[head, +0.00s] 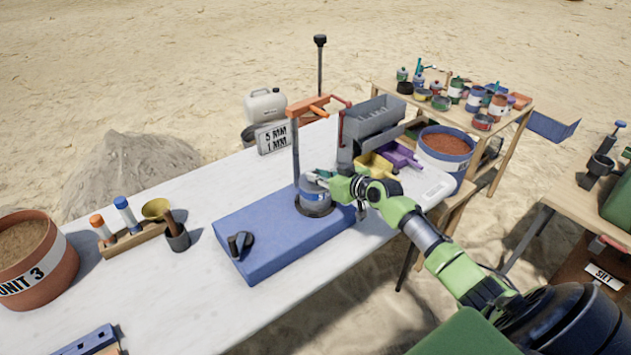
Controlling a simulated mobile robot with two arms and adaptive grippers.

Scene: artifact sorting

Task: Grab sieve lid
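A short grey-blue round sieve stack (314,200) stands upright on the blue base block (262,262) on the white table. Its top, where a lid would sit, is mostly hidden by my gripper. My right gripper (320,178) comes in from the right on a green arm. Its fingertips are at the upper rim of the stack, touching it or very close. The fingers are too small and overlapped to tell whether they are open or closed on the lid. My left gripper is not in view.
A black knob (241,244) sits on the block's left part. Yellow (375,166) and purple (400,155) trays lie behind my arm. A tube rack (135,238) and terracotta bucket (36,262) stand left; the table front is mostly clear.

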